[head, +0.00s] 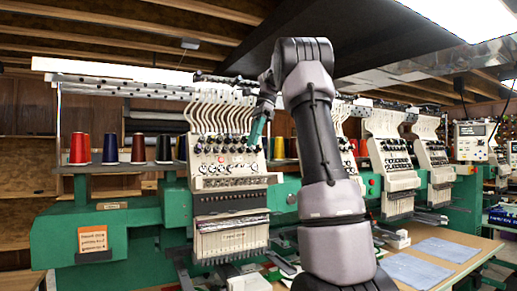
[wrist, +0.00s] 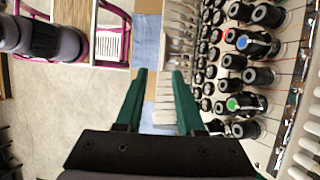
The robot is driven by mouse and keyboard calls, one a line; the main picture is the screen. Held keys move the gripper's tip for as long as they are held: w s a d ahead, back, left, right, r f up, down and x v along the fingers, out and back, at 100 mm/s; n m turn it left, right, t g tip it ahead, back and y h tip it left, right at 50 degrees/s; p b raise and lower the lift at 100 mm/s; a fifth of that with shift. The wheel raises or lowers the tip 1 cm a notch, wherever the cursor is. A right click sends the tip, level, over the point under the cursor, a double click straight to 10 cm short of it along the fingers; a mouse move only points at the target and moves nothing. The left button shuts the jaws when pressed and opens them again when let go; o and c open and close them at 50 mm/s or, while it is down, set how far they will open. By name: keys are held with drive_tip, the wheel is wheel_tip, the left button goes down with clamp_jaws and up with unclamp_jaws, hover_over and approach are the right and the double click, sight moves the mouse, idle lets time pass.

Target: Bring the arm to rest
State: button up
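My arm (head: 322,150) rises from the bottom of the head view, bends at the top and hangs down to the left. My gripper (head: 256,142) has green fingers that point down, in front of the upper part of an embroidery machine head (head: 228,158). In the wrist view my gripper (wrist: 160,72) has its two fingers apart with nothing held between them. The knobs of the machine (wrist: 240,70) lie close to the right finger there. I cannot tell from the head view whether the fingers touch the machine.
Red (head: 79,149), dark blue (head: 110,149) and brown (head: 138,148) thread spools stand on a shelf at left. More machine heads (head: 390,160) run to the right. Blue cloths (head: 415,270) lie on a table. In the wrist view bare floor (wrist: 60,110) shows at left.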

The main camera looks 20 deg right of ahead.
drive_tip(key=shift+d+r, duration=0.1)
drive_tip(key=shift+r, duration=0.15)
idle(0.3)
drive_tip(key=s+a+f+n+t, duration=0.3)
drive_tip(key=s+f+n, duration=0.1)
drive_tip(key=s, duration=0.4)
drive_tip(key=s+a+f+n+t+h, duration=0.1)
drive_tip(key=s+a+f+n+t, duration=0.1)
drive_tip(key=s+a+f+n, duration=0.2)
drive_tip(key=s+a+f+n+t+h, duration=0.1)
drive_tip(key=s+a+f+n+t, duration=0.2)
drive_tip(key=s, duration=0.8)
wheel_tip(320, 180, down, 3)
drive_tip(key=n, duration=0.2)
drive_tip(key=shift+s+a+n+t, duration=0.3)
drive_tip(key=shift+a, duration=0.1)
